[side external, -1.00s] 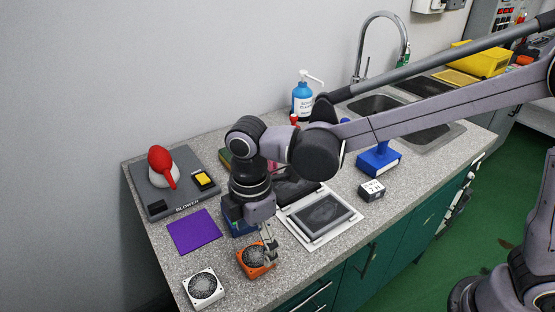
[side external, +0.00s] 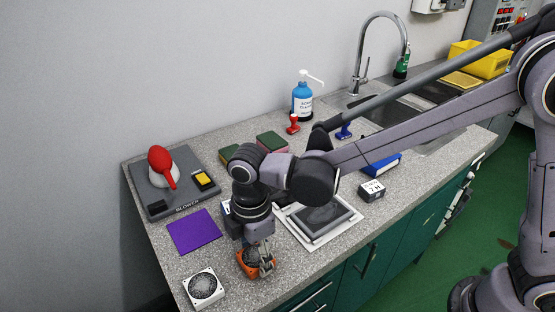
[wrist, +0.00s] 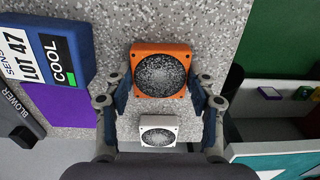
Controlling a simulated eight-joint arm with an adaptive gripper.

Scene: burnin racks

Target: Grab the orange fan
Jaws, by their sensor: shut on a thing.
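The orange fan (side external: 250,267) lies on the speckled counter near its front edge, with a dark round grille in a square orange frame. It also shows in the wrist view (wrist: 161,71), between the two fingers. My gripper (side external: 260,264) points down over the fan and is shut on it, with a finger at its left and right sides in the wrist view (wrist: 160,90). In the side view the gripper hides part of the fan. I cannot tell any gap between the fan and the counter.
A white fan (side external: 204,289) lies close by, left of the orange one. A purple mat (side external: 194,231) and the blower base (side external: 157,207) are farther left. A white-framed tray (side external: 308,239) lies right of the gripper. The blue LOT 47 box (wrist: 66,60) stands beside the gripper.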

